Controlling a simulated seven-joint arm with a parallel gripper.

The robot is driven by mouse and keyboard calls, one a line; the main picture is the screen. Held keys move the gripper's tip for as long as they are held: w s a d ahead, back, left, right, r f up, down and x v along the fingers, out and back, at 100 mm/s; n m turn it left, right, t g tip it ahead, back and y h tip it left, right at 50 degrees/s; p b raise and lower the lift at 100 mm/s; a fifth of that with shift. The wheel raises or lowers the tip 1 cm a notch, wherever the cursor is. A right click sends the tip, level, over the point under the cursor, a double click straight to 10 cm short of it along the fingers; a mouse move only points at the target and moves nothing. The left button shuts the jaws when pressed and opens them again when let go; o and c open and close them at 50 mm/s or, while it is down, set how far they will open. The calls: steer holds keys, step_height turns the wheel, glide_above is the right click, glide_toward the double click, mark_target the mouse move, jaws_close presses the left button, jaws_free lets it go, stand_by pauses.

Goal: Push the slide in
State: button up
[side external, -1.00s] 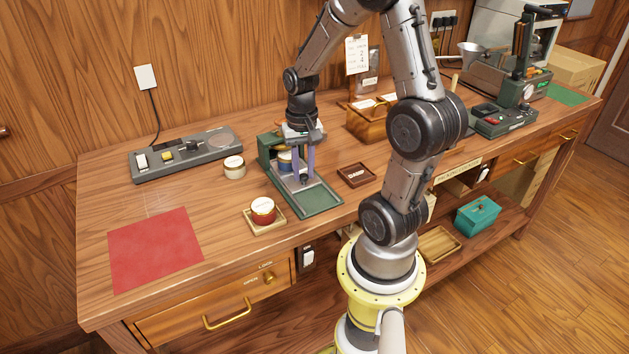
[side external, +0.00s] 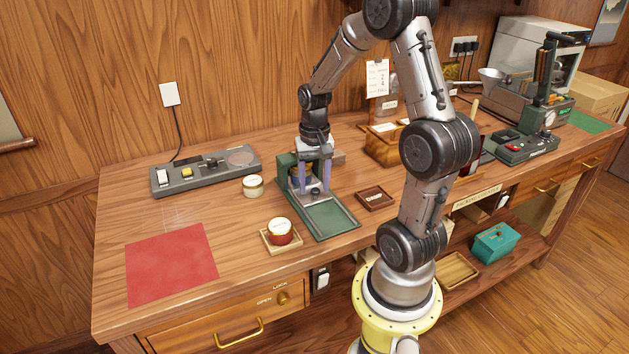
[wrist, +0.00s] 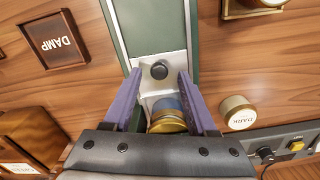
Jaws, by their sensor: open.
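The knob also shows in the side external view (side external: 315,191). My gripper (wrist: 159,77) is open and points down at the fixture, its two purple fingers on either side of the knob with gaps showing. Its fingers also show in the side external view (side external: 315,183). A tin with a gold rim and blue part (wrist: 167,118) stands at the fixture's rear end, partly hidden by my gripper.
A DAMP tray (side external: 375,198) lies right of the fixture. A red jar (side external: 280,231) on a small wooden tray and a cream jar (side external: 253,186) stand to its left. A grey switch panel (side external: 205,172) is at back left. The red mat (side external: 170,264) is bare.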

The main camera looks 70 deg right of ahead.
steer(key=shift+r, duration=0.1)
step_height(320, 180, up, 14)
steer(key=shift+f, duration=0.2)
stand_by(0.6)
steer(key=s+a+r+n+t, duration=0.1)
steer(key=a+r+n+t, duration=0.35)
steer(key=a, duration=0.95)
steer(key=s+a+f+n+t, duration=0.1)
steer(key=s+a+f+n, duration=0.2)
steer(key=s+a+n, duration=0.3)
steer(key=shift+s+f+n, duration=0.2)
steer(key=shift+f+n, duration=0.05)
steer(key=shift+n, duration=0.5)
